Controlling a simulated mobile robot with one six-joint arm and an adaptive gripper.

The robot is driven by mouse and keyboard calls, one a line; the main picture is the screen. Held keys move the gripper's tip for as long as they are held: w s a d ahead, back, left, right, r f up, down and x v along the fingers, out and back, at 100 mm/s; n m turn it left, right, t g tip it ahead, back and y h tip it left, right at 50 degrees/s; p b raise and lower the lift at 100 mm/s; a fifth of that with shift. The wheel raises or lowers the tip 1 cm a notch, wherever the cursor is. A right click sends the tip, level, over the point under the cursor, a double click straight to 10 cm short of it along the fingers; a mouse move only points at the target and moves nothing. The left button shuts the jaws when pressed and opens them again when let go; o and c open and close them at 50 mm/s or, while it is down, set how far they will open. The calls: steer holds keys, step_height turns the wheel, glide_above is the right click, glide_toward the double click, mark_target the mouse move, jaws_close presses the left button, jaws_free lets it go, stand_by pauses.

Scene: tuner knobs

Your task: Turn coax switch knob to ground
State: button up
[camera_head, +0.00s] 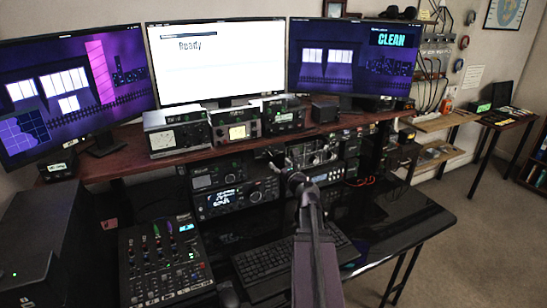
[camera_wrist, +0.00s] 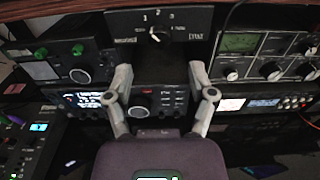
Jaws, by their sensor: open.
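The coax switch (camera_wrist: 178,22) is a dark box at the top middle of the wrist view, with the numbers 1, 2 and 3 above its knob and small, hard-to-read labels at the lower left and right. Its round dark knob (camera_wrist: 158,36) has a white pointer mark that seems to point up and slightly left. My gripper (camera_wrist: 161,72) is open and empty, its two grey fingers apart, below the knob in the picture and not visibly touching it. In the head view my gripper (camera_head: 297,181) is in front of the equipment under the shelf; the switch is hard to make out there.
Radios crowd both sides: a unit with green knobs (camera_wrist: 66,60) on the left and a metered tuner (camera_wrist: 268,56) on the right. The wooden shelf (camera_head: 128,167) runs above. A keyboard (camera_head: 268,266) and a mixer (camera_head: 165,262) occupy the black desk (camera_head: 410,215), which is clear at right.

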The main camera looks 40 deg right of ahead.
mark_target(273, 156)
steer(key=shift+x, duration=3)
jaws_close()
steer(key=shift+d, duration=0.25)
steer(key=shift+a, duration=0.2)
